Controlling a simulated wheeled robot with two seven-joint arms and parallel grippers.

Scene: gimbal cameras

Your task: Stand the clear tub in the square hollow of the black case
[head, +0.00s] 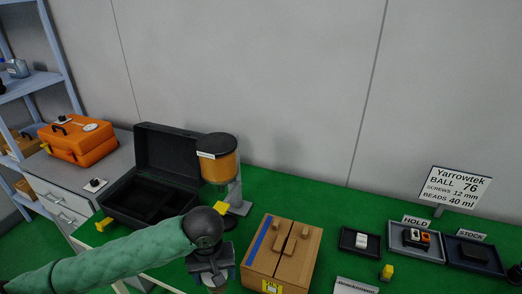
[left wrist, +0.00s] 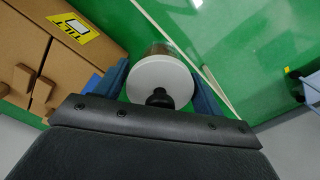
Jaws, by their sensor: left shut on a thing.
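The clear tub (left wrist: 158,78) shows in the left wrist view with a round white lid and a black knob facing the camera. Its see-through side shows only a little above the lid. My left gripper (left wrist: 160,86) is shut on it, with a blue finger on each side. In the head view my left gripper (head: 212,277) is near the bottom edge, and only a sliver of the tub shows below it. The black case (head: 128,205) stands open at the back left, its lid up. It is apart from the gripper. Its square hollow is too dark to make out.
A dispenser (head: 219,167) with an orange-brown hopper stands right of the case. A cardboard box (head: 262,262) is just right of my left gripper. Small trays (head: 360,251) and a sign (head: 455,187) are farther right. An orange case (head: 78,140) sits on a grey cabinet.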

